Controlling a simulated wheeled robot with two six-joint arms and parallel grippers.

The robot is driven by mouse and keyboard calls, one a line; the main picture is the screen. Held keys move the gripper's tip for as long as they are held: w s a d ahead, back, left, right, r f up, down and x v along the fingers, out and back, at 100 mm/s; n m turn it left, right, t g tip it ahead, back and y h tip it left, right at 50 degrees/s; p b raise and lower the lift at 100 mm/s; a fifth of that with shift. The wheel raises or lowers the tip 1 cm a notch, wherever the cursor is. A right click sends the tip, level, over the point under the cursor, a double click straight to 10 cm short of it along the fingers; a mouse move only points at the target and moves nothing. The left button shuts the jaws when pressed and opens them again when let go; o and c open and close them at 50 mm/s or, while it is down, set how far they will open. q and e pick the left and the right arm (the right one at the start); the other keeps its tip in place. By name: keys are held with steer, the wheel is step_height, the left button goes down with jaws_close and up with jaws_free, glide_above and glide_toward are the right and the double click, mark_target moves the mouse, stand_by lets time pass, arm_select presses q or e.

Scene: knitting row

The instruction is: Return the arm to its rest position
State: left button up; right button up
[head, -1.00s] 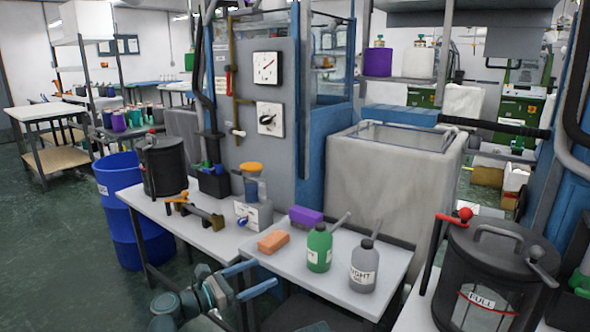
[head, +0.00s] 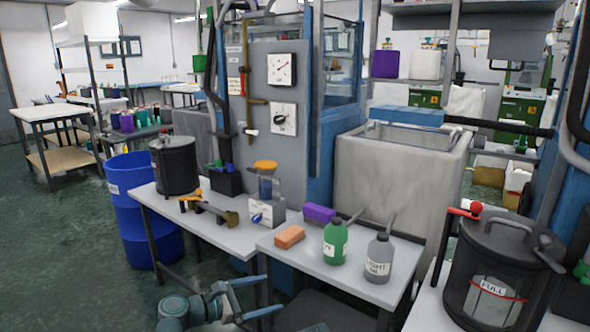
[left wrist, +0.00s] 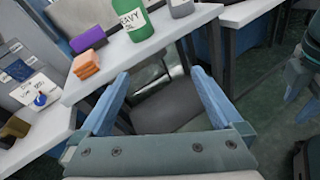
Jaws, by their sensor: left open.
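My left gripper (head: 262,297) is low in front of the tables, at the bottom of the head view. Its two blue fingers are spread apart with nothing between them. In the left wrist view the open fingers (left wrist: 158,100) point towards the space under the table edge, apart from the bottles and blocks.
On the near table (head: 262,240) stand a green bottle (head: 335,242), a grey bottle (head: 379,258), an orange block (head: 290,237) and a purple block (head: 319,213). A blue barrel (head: 140,215) stands left. A black pot (head: 495,280) stands right. Floor at left is clear.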

arm_select(q)
steer(key=s+d+f+m+g+y, duration=0.1)
steer(key=s+f+m+g+y, duration=0.25)
steer(key=f+m, duration=0.4)
steer(key=s+a+f+m+g+y, duration=0.4)
steer(key=s+a+f+m+y, duration=0.55)
steer(key=m, duration=0.45)
steer(key=s+d+m+g+y, duration=0.15)
steer(key=s+d+m, duration=0.3)
steer(key=d, duration=0.55)
step_height(320, 180, up, 30)
steer(key=n+p, duration=0.1)
steer(key=p, duration=3)
steer(key=shift+s+r, duration=0.2)
steer(key=shift+s, duration=0.1)
steer(key=shift+d, duration=0.1)
steer(key=shift+c, duration=0.3)
